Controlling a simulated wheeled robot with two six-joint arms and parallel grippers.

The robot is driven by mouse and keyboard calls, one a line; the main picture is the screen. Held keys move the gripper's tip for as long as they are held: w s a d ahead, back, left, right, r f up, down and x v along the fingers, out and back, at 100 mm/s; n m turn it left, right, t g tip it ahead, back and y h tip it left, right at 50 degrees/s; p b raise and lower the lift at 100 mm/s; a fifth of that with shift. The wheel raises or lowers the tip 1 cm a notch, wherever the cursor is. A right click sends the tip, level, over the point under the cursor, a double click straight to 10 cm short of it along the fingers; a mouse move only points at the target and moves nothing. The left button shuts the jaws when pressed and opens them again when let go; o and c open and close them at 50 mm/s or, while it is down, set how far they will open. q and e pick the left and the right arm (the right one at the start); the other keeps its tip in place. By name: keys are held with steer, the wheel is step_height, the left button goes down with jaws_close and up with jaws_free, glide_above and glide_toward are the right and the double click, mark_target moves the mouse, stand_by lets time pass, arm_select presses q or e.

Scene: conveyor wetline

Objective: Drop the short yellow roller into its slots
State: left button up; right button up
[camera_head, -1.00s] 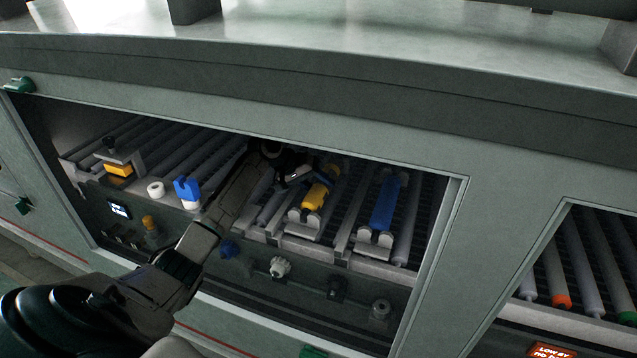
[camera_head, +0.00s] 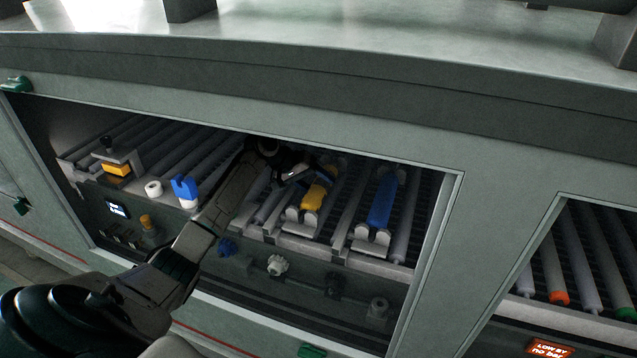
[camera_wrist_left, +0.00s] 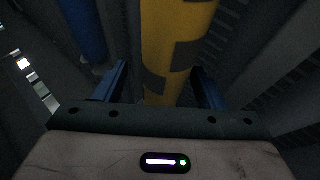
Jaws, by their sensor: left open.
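The short yellow roller (camera_head: 314,196) lies in the middle of the open bay in the head view, its near end at a pale grey bracket (camera_head: 303,217). Whether it sits down in the slots, I cannot tell. In the left wrist view the yellow roller (camera_wrist_left: 178,45) has dark patches and runs between the two blue fingers. My left gripper (camera_head: 308,173) is open at the roller's far part, one finger on each side, with gaps visible in the wrist view (camera_wrist_left: 160,88). My right gripper is not in view.
A blue roller (camera_head: 382,200) lies in a bracket to the right. A blue clip (camera_head: 185,188), white ring (camera_head: 153,188) and yellow block (camera_head: 117,169) are at the left. The bay's frame (camera_head: 428,262) and the counter (camera_head: 330,85) above bound the opening.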

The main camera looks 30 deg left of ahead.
arm_select(q)
steer(key=b+v, duration=0.2)
steer(key=v, duration=0.7)
steer(key=shift+s+a+f+b, duration=0.1)
steer(key=shift+s+a+b, duration=0.1)
steer(key=shift+a+b, duration=0.1)
steer(key=shift+s+r, duration=0.2)
steer(key=shift+r, duration=0.45)
